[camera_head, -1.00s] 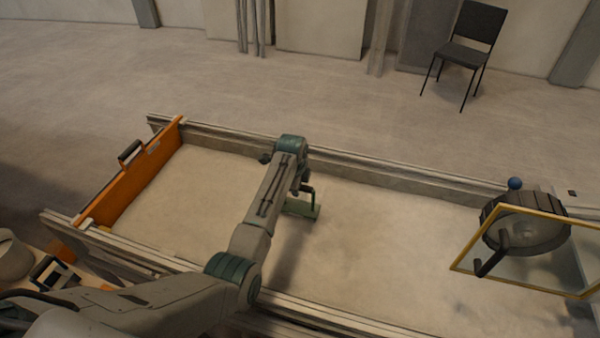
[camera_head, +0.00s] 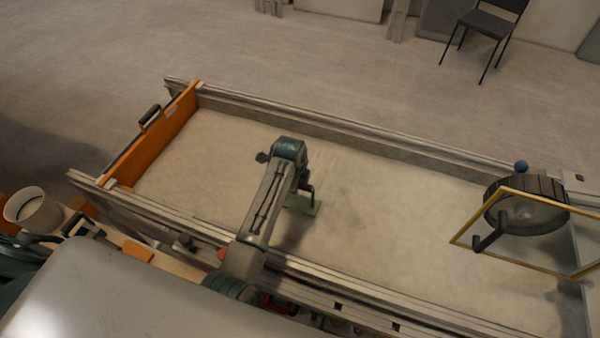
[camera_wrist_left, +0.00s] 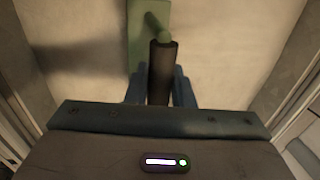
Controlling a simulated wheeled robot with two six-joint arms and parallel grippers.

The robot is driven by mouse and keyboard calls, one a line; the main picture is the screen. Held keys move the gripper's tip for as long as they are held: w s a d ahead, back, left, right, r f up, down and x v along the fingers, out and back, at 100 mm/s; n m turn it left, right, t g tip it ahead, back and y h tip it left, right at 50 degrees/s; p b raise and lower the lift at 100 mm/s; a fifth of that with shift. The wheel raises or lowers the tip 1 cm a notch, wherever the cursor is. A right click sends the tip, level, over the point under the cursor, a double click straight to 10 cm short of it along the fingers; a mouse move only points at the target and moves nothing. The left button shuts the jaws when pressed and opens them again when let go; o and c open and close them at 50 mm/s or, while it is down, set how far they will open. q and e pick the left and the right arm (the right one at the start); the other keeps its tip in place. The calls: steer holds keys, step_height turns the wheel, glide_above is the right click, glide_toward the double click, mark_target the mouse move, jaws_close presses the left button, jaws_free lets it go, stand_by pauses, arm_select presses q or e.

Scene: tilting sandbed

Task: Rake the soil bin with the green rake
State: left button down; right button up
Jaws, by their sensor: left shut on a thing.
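The soil bin (camera_head: 400,238) is a long trough of pale sand with an orange end board (camera_head: 152,138) at its left end. The green rake (camera_head: 303,204) is over the middle of the sand, partly hidden by my arm. My left gripper (camera_wrist_left: 160,92) is shut on the rake's dark handle (camera_wrist_left: 162,68). In the left wrist view the green head (camera_wrist_left: 149,30) lies beyond the handle, over the sand. Whether the head touches the sand I cannot tell. My right gripper is not in view.
A yellow-framed clear panel (camera_head: 462,232) and a dark round lamp-like fixture (camera_head: 520,190) stand at the bin's right end. A blue ball (camera_head: 521,166) is on the far rail. A white bucket (camera_head: 33,212) is at the lower left. A chair (camera_head: 490,28) stands on the open floor behind.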

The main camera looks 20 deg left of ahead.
arm_select(q)
steer(key=shift+s, duration=4.7)
step_height(320, 180, up, 12)
steer(key=shift+a+f, duration=0.15)
steer(key=shift+f, duration=0.1)
